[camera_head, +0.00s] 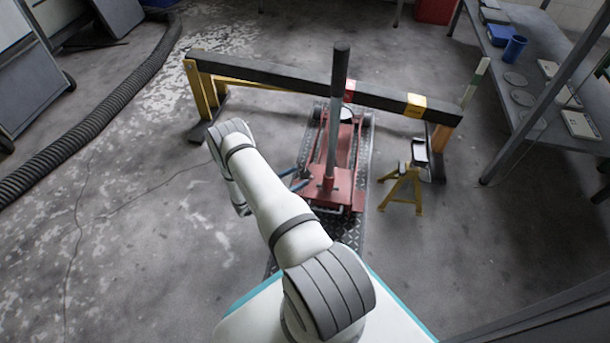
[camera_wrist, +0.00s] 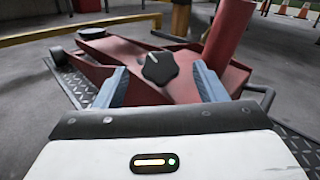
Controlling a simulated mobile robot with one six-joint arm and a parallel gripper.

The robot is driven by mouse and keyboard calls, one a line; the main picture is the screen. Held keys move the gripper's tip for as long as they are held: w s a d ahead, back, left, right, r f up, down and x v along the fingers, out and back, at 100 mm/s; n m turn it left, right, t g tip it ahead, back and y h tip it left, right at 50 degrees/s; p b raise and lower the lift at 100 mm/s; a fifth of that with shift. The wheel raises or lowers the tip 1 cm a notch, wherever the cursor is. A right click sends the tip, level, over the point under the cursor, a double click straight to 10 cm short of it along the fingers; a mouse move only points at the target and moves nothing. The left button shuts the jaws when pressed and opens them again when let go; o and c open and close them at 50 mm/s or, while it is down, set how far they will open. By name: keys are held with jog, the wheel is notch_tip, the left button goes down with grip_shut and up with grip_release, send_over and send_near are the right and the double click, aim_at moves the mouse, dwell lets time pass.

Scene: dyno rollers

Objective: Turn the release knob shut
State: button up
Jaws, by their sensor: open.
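The release knob (camera_wrist: 160,68) is a black lobed knob with a pale pointer line, on the red floor jack (camera_wrist: 130,50). In the wrist view my gripper (camera_wrist: 157,80) is open, with one blue-grey finger on each side of the knob and a gap to each. I cannot tell how far the fingertips are from the knob in depth. In the head view the red jack (camera_head: 338,185) stands on a dark tread plate with its handle (camera_head: 338,110) upright. The knob is not discernible there. My gripper (camera_head: 295,180) shows there as two small blue fingers at the jack's left side.
A black and yellow barrier beam (camera_head: 290,80) spans above the jack's far end. A yellow jack stand (camera_head: 403,188) stands to its right. A workbench (camera_head: 540,75) is at the right and a ribbed hose (camera_head: 100,110) at the left. Open floor lies left of the jack.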

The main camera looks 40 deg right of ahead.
aim_at(304, 173)
jog(key=shift+s+d+b, duration=0.2)
jog(key=shift+d+b, duration=0.25)
jog(key=shift+d, duration=1.55)
jog(key=shift+c, duration=0.6)
jog(key=c, duration=0.9)
jog(key=m+g+y, duration=0.1)
jog(key=m+g, duration=0.5)
jog(key=m, duration=0.1)
jog(key=shift+y, duration=0.4)
jog(key=shift+m+g+y, duration=0.75)
jog(key=shift+m+g, duration=0.1)
jog(key=shift+m, duration=0.45)
jog(key=shift+m+g+y, duration=0.75)
jog(key=shift+m+g, duration=0.1)
jog(key=shift+m, duration=0.45)
